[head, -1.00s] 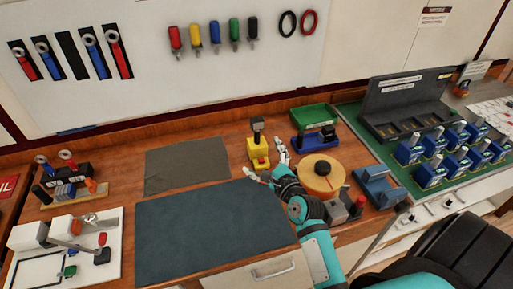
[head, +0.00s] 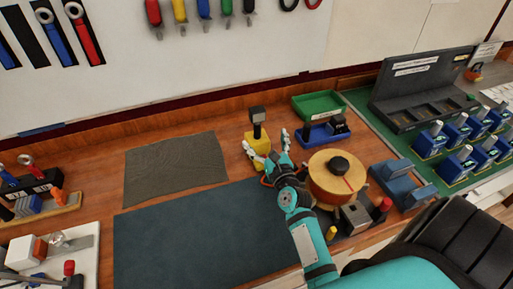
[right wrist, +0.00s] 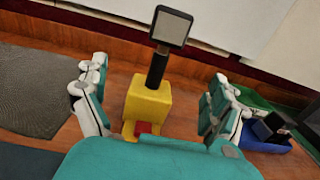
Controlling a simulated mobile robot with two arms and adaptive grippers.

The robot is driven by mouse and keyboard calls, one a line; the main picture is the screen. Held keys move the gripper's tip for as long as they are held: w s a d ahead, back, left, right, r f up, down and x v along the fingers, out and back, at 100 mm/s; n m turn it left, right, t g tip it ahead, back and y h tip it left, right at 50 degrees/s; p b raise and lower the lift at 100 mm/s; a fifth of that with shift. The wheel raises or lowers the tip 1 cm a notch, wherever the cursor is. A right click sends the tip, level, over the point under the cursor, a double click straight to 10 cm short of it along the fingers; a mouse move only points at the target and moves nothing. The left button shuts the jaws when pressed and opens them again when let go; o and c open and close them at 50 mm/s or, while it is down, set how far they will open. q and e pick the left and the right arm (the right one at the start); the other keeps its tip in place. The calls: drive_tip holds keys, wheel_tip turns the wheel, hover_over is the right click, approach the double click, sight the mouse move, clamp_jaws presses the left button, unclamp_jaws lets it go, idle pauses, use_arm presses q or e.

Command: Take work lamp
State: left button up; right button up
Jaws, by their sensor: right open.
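The work lamp (head: 257,143) stands upright on the wooden bench, with a yellow base, a black stem and a square grey head. In the right wrist view the lamp (right wrist: 148,100) stands between the two fingers, with its head above them. My right gripper (head: 266,152) is open around the lamp's yellow base; in the right wrist view a gap shows between each finger (right wrist: 157,98) and the base. A red patch shows low on the base. My left gripper is not in view.
A round wooden spool (head: 322,185) stands right of my right gripper. Behind are a green tray (head: 318,106) and a blue holder (head: 318,137). A grey mat (head: 175,168) and a dark blue mat (head: 200,235) lie clear to the left.

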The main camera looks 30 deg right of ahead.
sight(261, 145)
drive_tip(key=f, duration=0.5)
drive_tip(key=shift+s+f, duration=0.3)
drive_tip(key=shift+f, duration=0.05)
drive_tip(key=shift+x, duration=1.55)
drive_tip(key=p+x, duration=0.1)
drive_tip(key=x, duration=0.3)
drive_tip(key=shift+f, duration=0.1)
drive_tip(key=shift+w+d+f, duration=0.1)
drive_tip(key=shift+w+f, duration=0.05)
drive_tip(key=shift+w, duration=0.15)
drive_tip(key=shift+s, duration=0.1)
drive_tip(key=c, duration=1.6)
drive_tip(key=shift+c, duration=0.2)
